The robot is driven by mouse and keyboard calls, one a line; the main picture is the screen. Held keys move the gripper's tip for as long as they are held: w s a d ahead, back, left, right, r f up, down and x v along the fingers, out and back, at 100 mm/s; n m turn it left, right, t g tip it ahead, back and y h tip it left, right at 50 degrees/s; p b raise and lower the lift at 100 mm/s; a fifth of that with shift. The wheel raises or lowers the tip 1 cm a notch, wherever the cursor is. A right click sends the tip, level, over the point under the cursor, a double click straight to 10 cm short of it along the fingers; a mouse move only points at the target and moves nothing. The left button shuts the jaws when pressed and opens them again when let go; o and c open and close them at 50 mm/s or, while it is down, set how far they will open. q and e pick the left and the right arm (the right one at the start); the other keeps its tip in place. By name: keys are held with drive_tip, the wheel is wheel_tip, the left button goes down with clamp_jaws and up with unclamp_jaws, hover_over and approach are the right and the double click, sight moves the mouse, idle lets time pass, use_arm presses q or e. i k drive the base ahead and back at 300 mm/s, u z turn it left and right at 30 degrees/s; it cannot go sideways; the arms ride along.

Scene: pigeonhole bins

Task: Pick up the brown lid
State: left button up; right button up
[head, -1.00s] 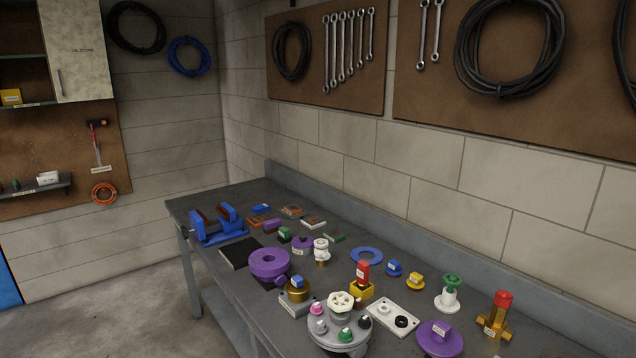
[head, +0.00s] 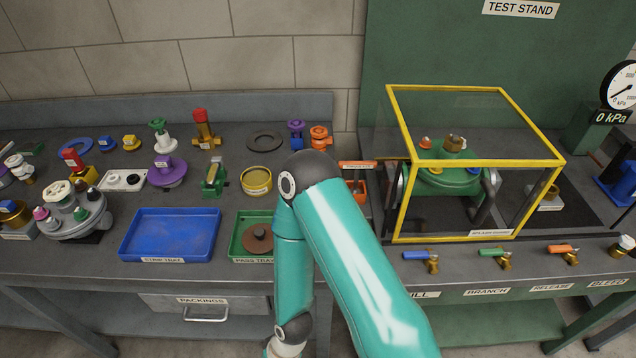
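A brown round lid-like disc with a small raised knob (head: 256,243) lies in the green pass tray (head: 236,240), at the front of the bench in the head view. Part of the tray's right side is behind my teal arm. The arm bends down in front of the bench, and its wrist is cut off at the bottom edge. Neither gripper shows. A brown knob-like part (head: 453,143) also sits on a green fitting (head: 445,178) inside the yellow-framed guard.
A blue tray (head: 170,235) stands left of the green tray. A yellow round tin (head: 256,181) and a dark ring (head: 265,141) are behind it. The yellow-framed splash guard (head: 478,162) stands right of my arm. Several valve levers line the front edge.

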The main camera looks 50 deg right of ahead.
sight(257, 238)
drive_tip(key=z, duration=1.55)
drive_tip(key=k, duration=1.05)
drive_tip(key=u, duration=0.45)
drive_tip(key=i, duration=1.4)
drive_tip(key=k, duration=0.5)
